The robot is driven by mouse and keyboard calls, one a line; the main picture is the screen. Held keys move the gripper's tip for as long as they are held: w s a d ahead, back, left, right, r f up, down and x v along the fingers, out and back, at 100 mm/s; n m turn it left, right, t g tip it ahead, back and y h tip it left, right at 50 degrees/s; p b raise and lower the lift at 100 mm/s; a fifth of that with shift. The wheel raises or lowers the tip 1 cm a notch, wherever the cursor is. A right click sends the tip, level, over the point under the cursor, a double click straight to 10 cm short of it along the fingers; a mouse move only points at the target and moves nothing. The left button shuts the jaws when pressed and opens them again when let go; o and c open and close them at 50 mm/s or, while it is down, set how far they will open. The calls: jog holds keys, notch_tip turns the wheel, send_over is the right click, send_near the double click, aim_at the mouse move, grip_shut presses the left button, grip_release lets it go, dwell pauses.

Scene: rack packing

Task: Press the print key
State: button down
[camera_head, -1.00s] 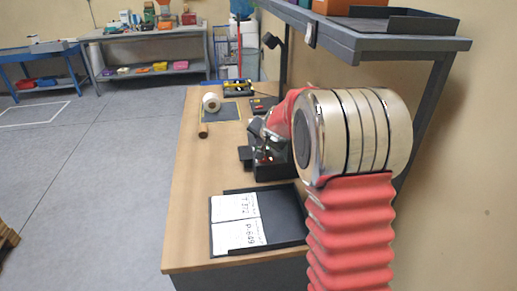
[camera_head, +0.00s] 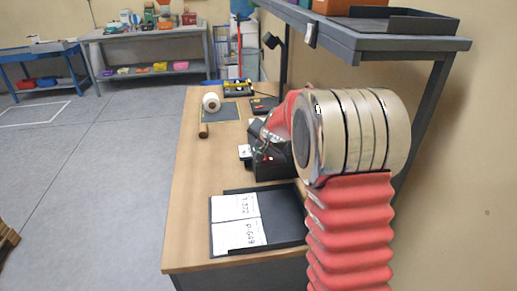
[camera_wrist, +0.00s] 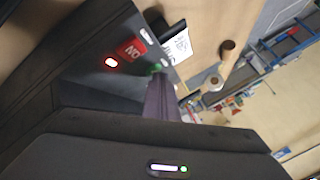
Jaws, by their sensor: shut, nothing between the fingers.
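The black label printer (camera_head: 272,165) stands on the wooden bench, partly behind my arm in the head view. In the wrist view its dark top (camera_wrist: 95,75) carries a red lit panel (camera_wrist: 131,49), a small glowing light (camera_wrist: 111,62) and a green key (camera_wrist: 155,69). My gripper (camera_wrist: 160,82) is shut and empty, its fingertips right at the green key. Whether they touch it I cannot tell. A white printed label (camera_wrist: 178,46) lies at the printer's front; it also shows in the head view (camera_head: 245,151).
Farther back are a white roll (camera_head: 211,102) on a grey mat, a brown tube (camera_head: 203,131) and a black tray. A grey shelf (camera_head: 375,42) overhangs the right side.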

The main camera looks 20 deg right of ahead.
aim_at(260, 150)
jog(key=shift+r, duration=0.75)
jog(key=shift+r, duration=0.15)
jog(key=shift+r, duration=2.4)
